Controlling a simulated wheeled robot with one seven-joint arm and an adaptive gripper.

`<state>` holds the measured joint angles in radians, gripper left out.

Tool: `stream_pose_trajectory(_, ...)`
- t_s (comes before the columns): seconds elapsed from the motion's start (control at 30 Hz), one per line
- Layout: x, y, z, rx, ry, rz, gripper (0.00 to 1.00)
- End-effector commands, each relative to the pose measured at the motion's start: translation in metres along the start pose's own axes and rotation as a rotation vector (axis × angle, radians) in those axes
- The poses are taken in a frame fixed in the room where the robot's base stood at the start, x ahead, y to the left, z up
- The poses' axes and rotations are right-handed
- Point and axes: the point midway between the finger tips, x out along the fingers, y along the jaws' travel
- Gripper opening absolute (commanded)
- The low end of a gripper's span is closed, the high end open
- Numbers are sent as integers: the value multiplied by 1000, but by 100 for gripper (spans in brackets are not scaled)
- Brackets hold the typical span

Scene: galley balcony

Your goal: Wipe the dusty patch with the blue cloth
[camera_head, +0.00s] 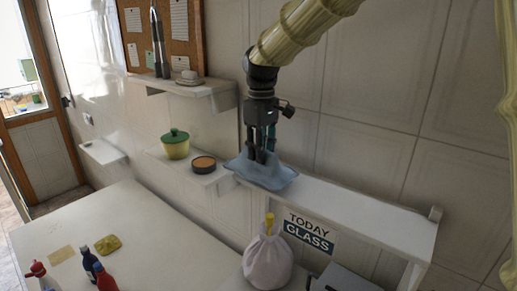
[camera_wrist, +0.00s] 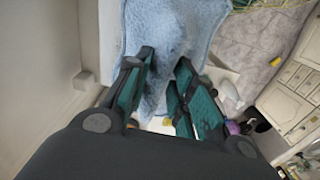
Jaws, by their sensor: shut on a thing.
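The blue cloth (camera_head: 264,172) is pale blue and crumpled, at the left end of a white wall shelf (camera_head: 350,212). My gripper (camera_head: 261,157) points down and is shut on the cloth from above. In the wrist view the cloth (camera_wrist: 165,28) spreads beyond the green finger pads of my gripper (camera_wrist: 166,68). I cannot tell whether the cloth touches the shelf. No dusty patch is clearly visible on the shelf; the cloth hides its left end. A flat tan patch (camera_head: 61,255) lies on the white table; I cannot tell whether it is dust.
Bottles (camera_head: 91,264) and a yellow sponge (camera_head: 108,244) are on the table (camera_head: 130,225).

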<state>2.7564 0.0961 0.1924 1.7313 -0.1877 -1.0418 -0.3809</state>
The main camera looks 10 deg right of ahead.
Motion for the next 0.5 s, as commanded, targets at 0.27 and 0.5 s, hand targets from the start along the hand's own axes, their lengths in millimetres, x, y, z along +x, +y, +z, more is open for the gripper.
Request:
stream_pose_trajectory(0.27,12,9,-12,0,-8,-6,0)
stream_pose_trajectory(0.5,19,10,-14,0,-10,-7,0)
